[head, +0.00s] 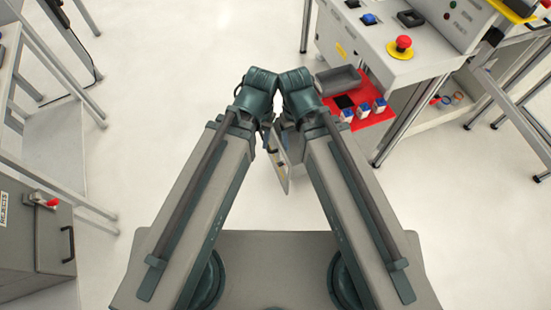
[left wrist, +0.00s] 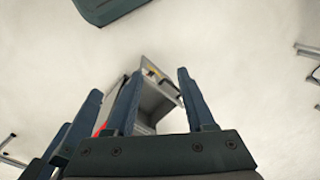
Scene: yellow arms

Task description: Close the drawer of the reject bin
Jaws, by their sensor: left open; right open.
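A grey cabinet with a label reading REJECTS (head: 18,245) stands at the lower left of the head view. A black handle (head: 68,245) is on its right-hand face; I cannot tell how far any drawer there is out. In the left wrist view a grey open-topped box (left wrist: 150,108) with a dark handle and a yellow mark shows beyond my left gripper (left wrist: 160,73), partly hidden by its fingers. A pale panel (head: 281,165) shows between my arms in the head view. My left gripper is open and empty. My right gripper (left wrist: 80,108) shows partly at the left, open.
A bench with a red emergency button (head: 403,42) stands at the upper right. Metal frames line the left. The pale floor between is clear.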

